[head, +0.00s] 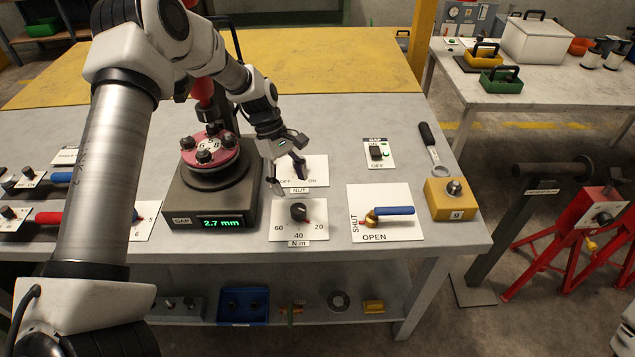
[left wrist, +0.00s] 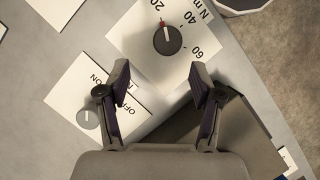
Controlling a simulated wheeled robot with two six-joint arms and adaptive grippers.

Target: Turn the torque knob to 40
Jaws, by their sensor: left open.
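The torque knob (head: 298,212) is a dark round knob on a white plate marked 60, 40, 20 and N m. The same knob shows in the left wrist view (left wrist: 168,41), just beyond the fingertips. Its red mark points close to 20, slightly toward 40. My left gripper (head: 286,172) is open and empty, above the bench by the NUT switch plate and behind the knob plate. Its two spread fingers also show in the left wrist view (left wrist: 160,76), apart from the knob. My right gripper is not in view.
The NUT switch plate (head: 312,172) lies under the gripper.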

